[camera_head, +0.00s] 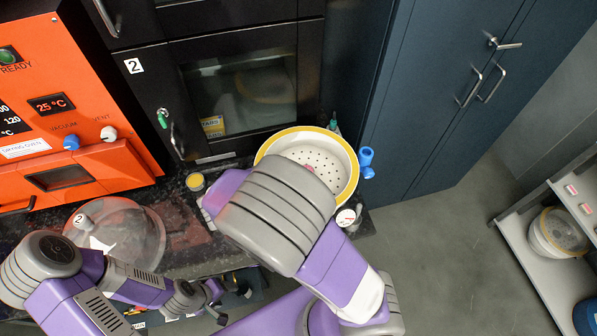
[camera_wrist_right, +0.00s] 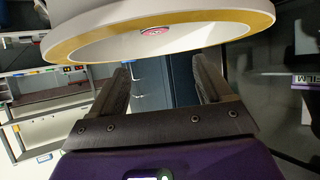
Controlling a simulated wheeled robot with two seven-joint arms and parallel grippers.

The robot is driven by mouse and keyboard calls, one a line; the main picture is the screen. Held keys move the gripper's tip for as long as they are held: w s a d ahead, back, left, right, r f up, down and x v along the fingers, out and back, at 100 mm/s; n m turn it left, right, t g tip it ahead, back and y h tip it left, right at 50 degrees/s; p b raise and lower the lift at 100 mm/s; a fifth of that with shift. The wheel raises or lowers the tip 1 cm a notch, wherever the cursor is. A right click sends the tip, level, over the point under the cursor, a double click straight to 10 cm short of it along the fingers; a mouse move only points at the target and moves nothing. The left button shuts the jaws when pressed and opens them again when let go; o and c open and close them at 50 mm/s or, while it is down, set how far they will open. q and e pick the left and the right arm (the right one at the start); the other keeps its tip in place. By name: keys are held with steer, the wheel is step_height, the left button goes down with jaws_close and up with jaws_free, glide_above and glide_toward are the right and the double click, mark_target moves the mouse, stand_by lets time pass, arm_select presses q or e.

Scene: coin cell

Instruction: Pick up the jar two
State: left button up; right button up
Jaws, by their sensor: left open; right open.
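A clear glass dome (camera_head: 135,238) with a grey knob marked "2" stands on the dark counter at the left in the head view. Small round jars also show: a yellow-topped one (camera_head: 195,182) and a white-topped one (camera_head: 346,217). I cannot tell which is jar two. My left gripper (camera_head: 216,303) is open and low, right of the dome and apart from it. My right gripper (camera_wrist_right: 163,82) is open; my arm hides it in the head view. In the wrist view a white dish with a yellow rim (camera_wrist_right: 90,37) is just beyond its fingers; contact is unclear.
The dish (camera_head: 342,150) is white and perforated, partly behind my right arm. A blue object (camera_head: 366,162) is beside it. An orange oven (camera_head: 75,110) stands left, a black cabinet marked "2" (camera_head: 165,75) behind, and tall blue cabinets (camera_head: 425,100) right. Open floor (camera_head: 470,250) lies right.

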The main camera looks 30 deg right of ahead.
steer(key=shift+s+f+b, duration=0.6)
steer(key=shift+f+b, duration=0.1)
steer(key=shift+f, duration=0.15)
steer(key=shift+w+f+b, duration=0.1)
steer(key=shift+f+b, duration=0.25)
steer(key=shift+f, duration=0.05)
steer(key=shift+w+f, duration=0.15)
steer(key=shift+f, duration=0.05)
steer(key=b+x, duration=0.3)
steer(key=x, duration=0.3)
steer(key=shift+w+d, duration=0.1)
steer(key=shift+w, duration=0.05)
steer(key=shift+w+d+f+b, duration=0.25)
steer(key=shift+d+b, duration=0.1)
steer(key=shift+d, duration=0.15)
arm_select(q)
step_height(320, 180, down, 6)
steer(key=shift+s, duration=0.3)
arm_select(e)
steer(key=shift+r, duration=0.1)
steer(key=c, duration=1.2)
